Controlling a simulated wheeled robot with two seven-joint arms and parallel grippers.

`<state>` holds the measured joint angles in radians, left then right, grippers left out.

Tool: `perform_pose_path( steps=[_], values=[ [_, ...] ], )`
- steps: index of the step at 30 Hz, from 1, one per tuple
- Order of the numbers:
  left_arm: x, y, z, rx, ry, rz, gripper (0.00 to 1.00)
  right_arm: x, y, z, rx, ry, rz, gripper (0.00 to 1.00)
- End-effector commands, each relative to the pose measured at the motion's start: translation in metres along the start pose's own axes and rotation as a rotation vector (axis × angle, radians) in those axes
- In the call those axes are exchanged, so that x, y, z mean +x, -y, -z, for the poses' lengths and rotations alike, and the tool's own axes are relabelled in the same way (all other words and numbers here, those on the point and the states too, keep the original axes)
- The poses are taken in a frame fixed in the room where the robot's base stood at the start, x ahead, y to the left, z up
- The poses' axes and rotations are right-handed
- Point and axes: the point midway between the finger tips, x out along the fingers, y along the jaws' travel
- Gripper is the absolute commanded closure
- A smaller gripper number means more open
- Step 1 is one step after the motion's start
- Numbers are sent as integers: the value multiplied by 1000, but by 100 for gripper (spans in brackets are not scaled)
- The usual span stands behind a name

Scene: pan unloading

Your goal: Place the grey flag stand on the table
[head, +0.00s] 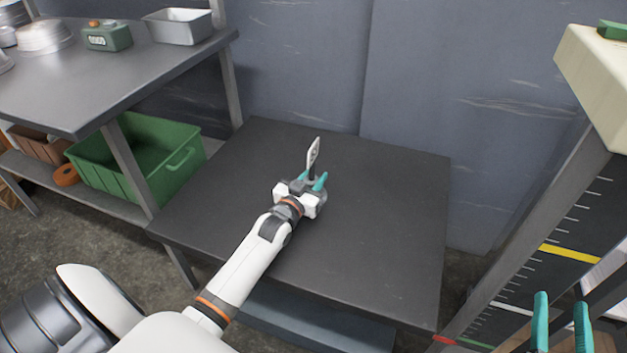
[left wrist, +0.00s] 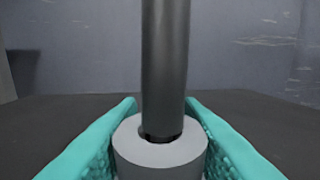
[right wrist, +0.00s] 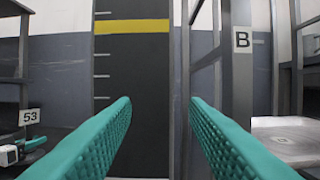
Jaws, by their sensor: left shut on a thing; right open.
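The grey flag stand (left wrist: 160,152) is a short grey cylinder with a dark pole rising from it, seen in the left wrist view. My left gripper (head: 310,181) is shut on it, with teal fingers on both sides. In the head view the flag (head: 314,153) is small and whitish and stands above the fingers. The gripper is over the dark table (head: 390,230), toward its back middle. The stand's underside is hidden, so I cannot tell whether it touches the tabletop. My right gripper (head: 562,298) is open and empty at the lower right, beside the table.
The rest of the tabletop is clear. A metal bench (head: 120,75) at the left holds a metal pan (head: 178,27) and a green device (head: 107,38). A green crate (head: 125,165) sits on its lower shelf. A marked post (head: 545,235) stands at the right.

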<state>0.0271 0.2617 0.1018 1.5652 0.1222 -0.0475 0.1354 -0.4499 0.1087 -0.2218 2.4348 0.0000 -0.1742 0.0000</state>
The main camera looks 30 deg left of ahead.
Motion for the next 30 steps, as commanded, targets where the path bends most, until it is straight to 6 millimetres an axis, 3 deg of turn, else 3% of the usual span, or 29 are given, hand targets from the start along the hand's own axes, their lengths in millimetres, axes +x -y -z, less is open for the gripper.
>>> perform_pose_path(
  steps=[10, 11, 15, 26, 30],
  values=[
    [0, 0, 2, 0, 2, 0, 93, 0, 0, -2, 1, 16, -1, 60],
    [0, 0, 2, 0, 0, 0, 64, 0, 0, -3, 1, 20, -1, 60],
    [0, 0, 2, 0, 0, 0, 45, 0, 0, -3, 1, 18, -1, 60],
    [-2, 0, -1, 0, -1, 0, 45, 1, 0, -1, 0, -1, 0, 60],
    [-17, 0, -1, 0, -3, 0, 45, -2, 2, 15, -2, -117, 6, 60]
  ],
)
